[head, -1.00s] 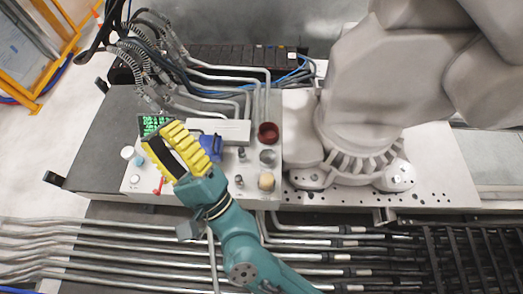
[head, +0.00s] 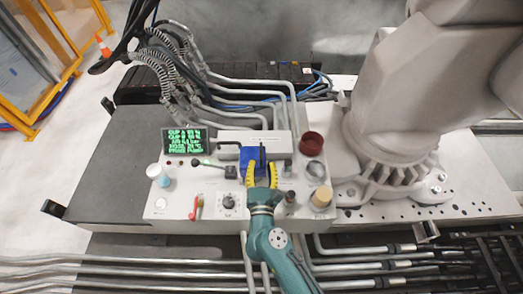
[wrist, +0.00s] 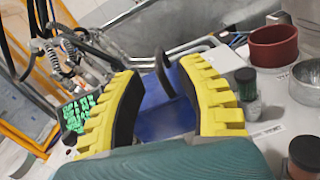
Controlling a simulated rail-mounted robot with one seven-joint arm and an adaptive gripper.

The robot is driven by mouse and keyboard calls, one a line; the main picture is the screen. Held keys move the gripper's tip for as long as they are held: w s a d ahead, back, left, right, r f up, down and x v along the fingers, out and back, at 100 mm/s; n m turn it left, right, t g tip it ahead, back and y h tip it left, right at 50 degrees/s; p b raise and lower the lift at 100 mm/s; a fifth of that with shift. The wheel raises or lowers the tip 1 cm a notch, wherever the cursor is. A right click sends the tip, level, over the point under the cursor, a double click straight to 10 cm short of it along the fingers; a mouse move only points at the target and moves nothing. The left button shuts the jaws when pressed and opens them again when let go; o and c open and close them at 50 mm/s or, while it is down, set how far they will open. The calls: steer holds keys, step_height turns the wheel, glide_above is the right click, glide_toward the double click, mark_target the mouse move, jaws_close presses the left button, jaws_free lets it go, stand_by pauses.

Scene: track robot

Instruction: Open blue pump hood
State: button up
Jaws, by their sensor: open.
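The blue pump hood (head: 251,155) sits on the white panel, in front of a pale box. In the wrist view the hood (wrist: 165,118) lies below and between my fingers, and looks closed. A dark upright handle-like piece (wrist: 164,75) shows between the fingertips at the hood. My gripper (head: 262,167) is open, with its yellow fingers over the front of the hood and on either side of that piece. In the wrist view my gripper (wrist: 162,70) holds nothing. I cannot tell whether a finger touches the hood.
A green-text display (head: 187,142) stands left of the hood. A dark red cup (head: 312,143) and a metal cup (head: 317,169) stand to the right. A red lever (head: 196,207), a dial (head: 229,203) and several knobs crowd the front. Pipes and hoses run behind.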

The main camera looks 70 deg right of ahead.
mark_target(261, 157)
steer(key=x, duration=0.6)
steer(key=shift+a, duration=0.1)
jaws_close()
